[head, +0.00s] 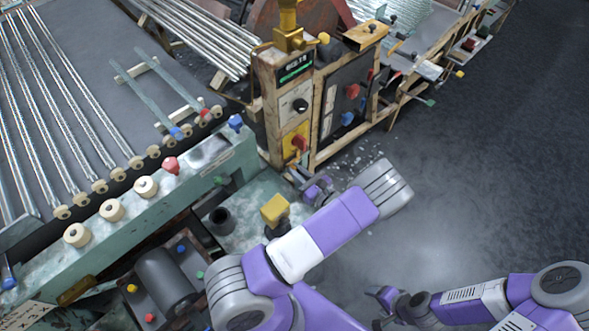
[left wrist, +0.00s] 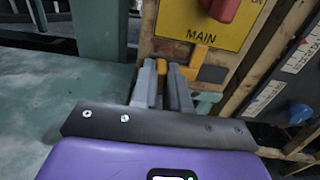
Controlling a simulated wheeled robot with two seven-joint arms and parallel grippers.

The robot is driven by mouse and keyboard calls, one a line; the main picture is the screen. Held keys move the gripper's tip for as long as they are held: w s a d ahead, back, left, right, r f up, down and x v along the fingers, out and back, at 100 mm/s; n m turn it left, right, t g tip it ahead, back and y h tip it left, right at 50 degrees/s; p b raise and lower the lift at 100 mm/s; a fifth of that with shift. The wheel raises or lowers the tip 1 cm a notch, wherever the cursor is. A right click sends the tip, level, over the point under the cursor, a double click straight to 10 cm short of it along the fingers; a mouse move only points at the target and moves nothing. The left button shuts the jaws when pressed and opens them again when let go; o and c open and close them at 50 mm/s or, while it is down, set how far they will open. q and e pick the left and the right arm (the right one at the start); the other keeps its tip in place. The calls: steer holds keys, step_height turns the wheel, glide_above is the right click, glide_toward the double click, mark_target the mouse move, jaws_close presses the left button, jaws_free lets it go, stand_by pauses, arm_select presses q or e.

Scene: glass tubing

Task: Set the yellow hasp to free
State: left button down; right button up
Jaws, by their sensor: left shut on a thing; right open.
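The yellow hasp (left wrist: 199,56) shows in the left wrist view below the word MAIN on a yellow panel (left wrist: 164,22). A dark plate lies beside and behind it. My left gripper (left wrist: 162,82) is shut on the hasp's lower part, with orange-yellow showing between its fingers. In the head view my left gripper (head: 295,174) is at the foot of the control post (head: 270,110), and the hasp cannot be made out there. My right gripper (head: 374,293) is open and empty over the floor at the lower right.
A red rotary switch (left wrist: 222,9) sits on the yellow panel above the hasp. A wooden frame rail (left wrist: 258,75) and a blue knob (left wrist: 299,113) are to the right. A green machine bench (head: 120,210) with knobs stands left. Open floor (head: 480,170) lies right.

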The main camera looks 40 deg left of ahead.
arm_select(q)
steer(key=c, duration=1.1)
jaws_free()
steer(key=shift+s+a, duration=0.1)
steer(key=shift+s, duration=0.2)
steer(key=shift+w, duration=0.1)
steer(key=d, duration=0.2)
steer(key=s+d+p, duration=0.1)
steer(key=d, duration=0.4)
steer(key=shift+s+d, duration=0.15)
steer(key=shift+d, duration=0.15)
